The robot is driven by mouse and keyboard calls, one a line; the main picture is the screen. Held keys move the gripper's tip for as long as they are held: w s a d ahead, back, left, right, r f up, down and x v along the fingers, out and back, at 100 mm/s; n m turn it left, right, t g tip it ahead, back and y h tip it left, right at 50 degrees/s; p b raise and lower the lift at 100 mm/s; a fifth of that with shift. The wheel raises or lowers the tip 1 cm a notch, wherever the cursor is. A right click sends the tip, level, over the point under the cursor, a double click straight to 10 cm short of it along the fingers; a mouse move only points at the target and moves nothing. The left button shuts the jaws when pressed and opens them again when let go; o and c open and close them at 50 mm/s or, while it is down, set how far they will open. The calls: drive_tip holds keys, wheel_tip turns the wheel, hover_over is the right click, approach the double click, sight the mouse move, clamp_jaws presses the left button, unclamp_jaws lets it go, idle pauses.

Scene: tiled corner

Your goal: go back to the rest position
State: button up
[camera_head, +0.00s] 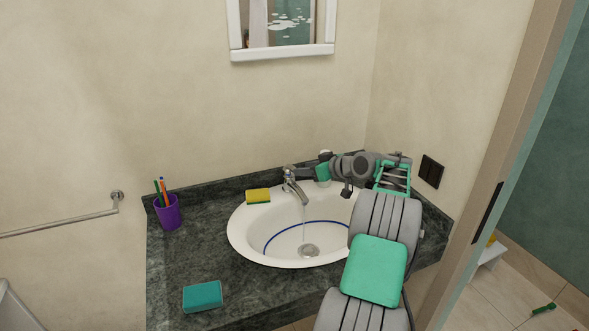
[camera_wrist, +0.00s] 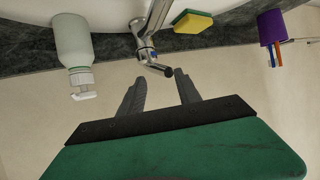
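My gripper (camera_head: 299,173) is at the end of my arm, which reaches over the right side of the sink to the tap. In the wrist view my gripper (camera_wrist: 160,76) has its two dark fingers apart, with nothing clasped between them. The chrome tap (camera_head: 292,185) stands at the back rim of the sink, and a thin stream of water (camera_head: 304,216) runs from it. In the wrist view, which looks upside down, the tap's lever (camera_wrist: 155,66) ends close to the fingertips. I cannot tell whether they touch.
The white sink (camera_head: 241,244) sits in a dark stone counter (camera_head: 180,262). A yellow sponge (camera_head: 258,196) lies on its back-left rim. A purple cup (camera_head: 168,213) with pens and a teal box (camera_head: 202,296) are left. A pale pump bottle (camera_wrist: 73,42) stands beside the tap. Walls close the corner.

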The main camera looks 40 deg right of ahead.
drive_tip(key=v, duration=0.3)
drive_tip(key=w+a+r+g, duration=0.2)
drive_tip(key=w+a+g, duration=0.15)
drive_tip(key=a, duration=1.15)
drive_tip(key=s+a+g, duration=0.2)
drive_tip(key=s+a, duration=0.2)
drive_tip(key=a, duration=1.1)
drive_tip(key=s+a+f+g, duration=0.1)
drive_tip(key=s+a+f, duration=0.1)
drive_tip(key=s+a, duration=0.2)
drive_tip(key=s+a+f+g+h, duration=0.1)
drive_tip(key=s+a+f, duration=0.2)
drive_tip(key=s, duration=0.8)
drive_tip(key=s+a+f+m+g, duration=0.1)
drive_tip(key=s+a+f, duration=0.1)
drive_tip(key=s+a, duration=0.4)
drive_tip(key=shift+s+a+f, duration=0.3)
drive_tip(key=shift+s+a, duration=0.1)
drive_tip(key=shift+s, duration=0.4)
